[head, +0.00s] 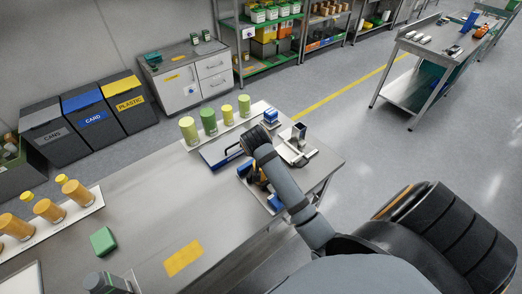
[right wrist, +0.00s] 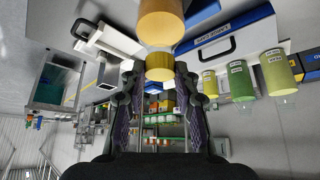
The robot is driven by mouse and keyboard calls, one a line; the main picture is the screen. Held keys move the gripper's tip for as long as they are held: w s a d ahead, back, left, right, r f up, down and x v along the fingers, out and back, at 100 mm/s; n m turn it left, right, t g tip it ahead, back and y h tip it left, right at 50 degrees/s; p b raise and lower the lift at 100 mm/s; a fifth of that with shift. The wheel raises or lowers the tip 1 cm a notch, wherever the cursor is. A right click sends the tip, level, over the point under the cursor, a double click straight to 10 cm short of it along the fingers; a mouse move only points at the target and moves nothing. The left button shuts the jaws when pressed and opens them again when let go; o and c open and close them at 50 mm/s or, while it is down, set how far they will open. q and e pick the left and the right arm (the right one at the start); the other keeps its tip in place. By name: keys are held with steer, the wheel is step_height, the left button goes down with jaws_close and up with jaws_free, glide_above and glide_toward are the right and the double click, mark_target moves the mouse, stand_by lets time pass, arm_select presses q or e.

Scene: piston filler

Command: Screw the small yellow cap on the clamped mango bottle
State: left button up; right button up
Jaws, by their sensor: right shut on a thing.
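My right gripper (right wrist: 159,80) is shut on the small yellow cap (right wrist: 159,67), which sits between its two fingers in the right wrist view. The orange mango bottle (right wrist: 163,22) is just beyond the cap at the top of that view, in line with it. I cannot tell whether the cap touches the bottle. In the head view my right arm reaches over the clamp area (head: 243,171) and largely hides the gripper, cap and bottle.
Green bottles (head: 208,121) stand on the back strip near a blue case (head: 222,152). A green block (head: 103,241) lies at the front left.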

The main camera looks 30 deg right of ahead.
steer(key=shift+a+r+m+g+h+p, duration=0.15)
steer(key=shift+m+g+p, duration=0.15)
steer(key=shift+m, duration=0.15)
steer(key=shift+r+m+g+h+p, duration=0.1)
steer(key=shift+m+g+h+p, duration=0.15)
steer(key=shift+m, duration=0.2)
steer(key=shift+w+f+m+g+h+p, duration=0.1)
steer(key=shift+f+m+g+h+p, duration=0.2)
steer(key=shift+m, duration=0.7)
steer(key=o, duration=0.8)
steer(key=shift+c, duration=0.2)
